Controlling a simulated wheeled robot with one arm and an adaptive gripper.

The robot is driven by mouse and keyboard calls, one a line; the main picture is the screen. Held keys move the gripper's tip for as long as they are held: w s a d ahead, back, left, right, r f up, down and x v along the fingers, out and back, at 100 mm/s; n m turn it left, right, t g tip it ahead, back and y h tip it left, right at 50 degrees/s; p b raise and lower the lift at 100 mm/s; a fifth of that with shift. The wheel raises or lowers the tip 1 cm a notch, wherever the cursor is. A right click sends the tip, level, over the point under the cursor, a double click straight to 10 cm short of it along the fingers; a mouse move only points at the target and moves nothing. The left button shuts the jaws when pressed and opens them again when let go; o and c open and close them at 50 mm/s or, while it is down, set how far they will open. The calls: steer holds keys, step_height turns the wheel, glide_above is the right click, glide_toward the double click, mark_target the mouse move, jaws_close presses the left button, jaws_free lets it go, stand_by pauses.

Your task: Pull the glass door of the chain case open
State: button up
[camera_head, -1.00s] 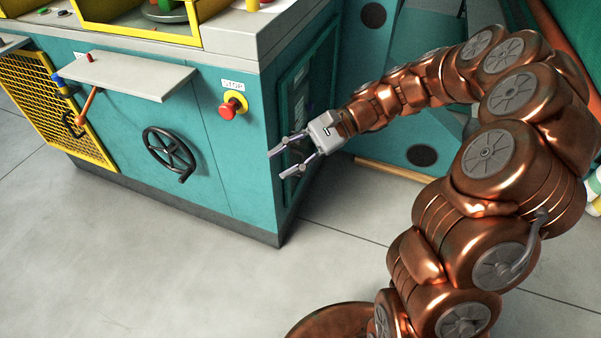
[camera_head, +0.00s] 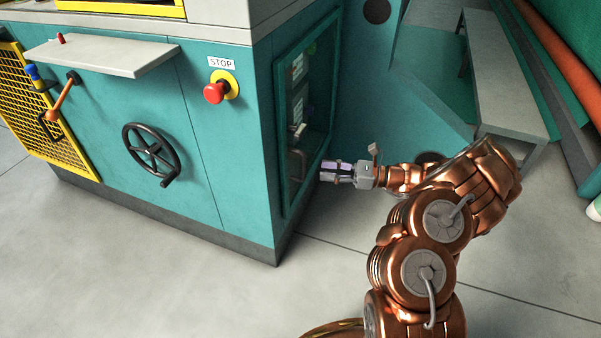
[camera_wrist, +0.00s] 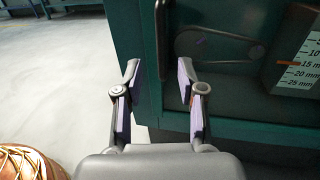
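The chain case (camera_head: 305,110) is in the right-hand side of the teal machine, with a teal-framed glass door that looks shut. In the wrist view, the door's frame (camera_wrist: 143,75) runs upright ahead of my gripper, and a dark upright bar (camera_wrist: 161,40), seemingly its handle, stands on it. My gripper (camera_head: 324,171) is just outside the door's lower part. In the wrist view my gripper (camera_wrist: 157,72) is open and empty, its two fingers apart. The bar lies ahead, between and beyond the fingertips. I see no contact.
The machine front carries a red stop button (camera_head: 214,92) and a black handwheel (camera_head: 150,152). A grey bench (camera_head: 505,90) stands at right. The floor in front is clear.

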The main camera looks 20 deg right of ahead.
mark_target(304, 177)
steer(key=shift+b+x, duration=1.2)
steer(key=shift+x, duration=2.55)
steer(key=shift+w, duration=0.1)
jaws_close()
steer(key=shift+d, duration=0.1)
